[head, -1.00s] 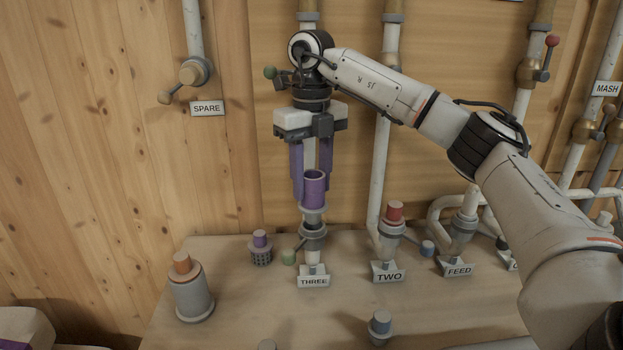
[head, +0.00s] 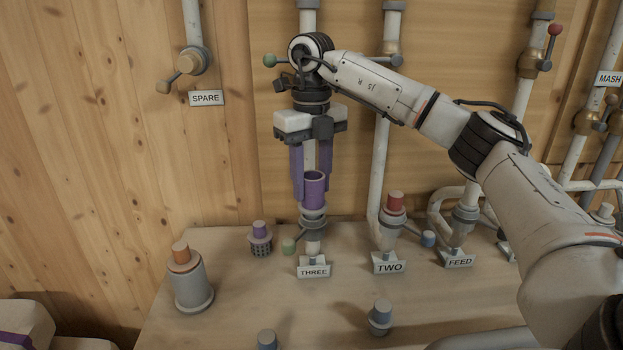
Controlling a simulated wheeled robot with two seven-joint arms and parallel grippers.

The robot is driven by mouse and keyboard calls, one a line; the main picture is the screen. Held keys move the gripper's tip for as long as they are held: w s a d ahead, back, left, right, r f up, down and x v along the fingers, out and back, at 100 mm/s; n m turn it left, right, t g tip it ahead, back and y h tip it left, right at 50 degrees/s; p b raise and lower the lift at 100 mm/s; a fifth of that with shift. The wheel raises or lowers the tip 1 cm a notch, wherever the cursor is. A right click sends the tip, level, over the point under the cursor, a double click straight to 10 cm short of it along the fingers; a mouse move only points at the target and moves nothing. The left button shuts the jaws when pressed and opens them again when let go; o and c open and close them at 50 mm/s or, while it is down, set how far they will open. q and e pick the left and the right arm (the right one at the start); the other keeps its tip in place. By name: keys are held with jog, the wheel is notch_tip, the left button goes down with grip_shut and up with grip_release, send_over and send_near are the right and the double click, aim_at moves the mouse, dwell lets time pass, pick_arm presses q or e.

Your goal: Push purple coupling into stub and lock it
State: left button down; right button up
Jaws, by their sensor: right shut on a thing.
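The purple coupling (head: 314,188) is upright in the head view, directly above the stub (head: 312,229) behind the THREE sign (head: 313,272). My right gripper (head: 312,192) points down and is shut on the coupling, with its purple fingers on either side. The coupling's grey lower end meets the top of the stub. I cannot tell how deep it sits. My left gripper is not in view.
A red-capped stub (head: 395,205) stands behind the TWO sign, to the right. A purple-topped plug (head: 260,238) and an orange-topped cylinder (head: 188,278) stand to the left. Blue-topped pieces stand in front. A SPARE pipe valve (head: 189,66) is on the wall.

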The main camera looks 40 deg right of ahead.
jog(key=shift+f+b, duration=0.35)
jog(key=shift+f, duration=0.35)
jog(key=o, duration=1.3)
jog(key=shift+f, duration=0.1)
jog(key=shift+r, duration=0.4)
notch_tip(320, 180, up, 10)
jog(key=p, duration=0.2)
jog(key=shift+f+p, duration=0.15)
jog(key=shift+p, duration=0.15)
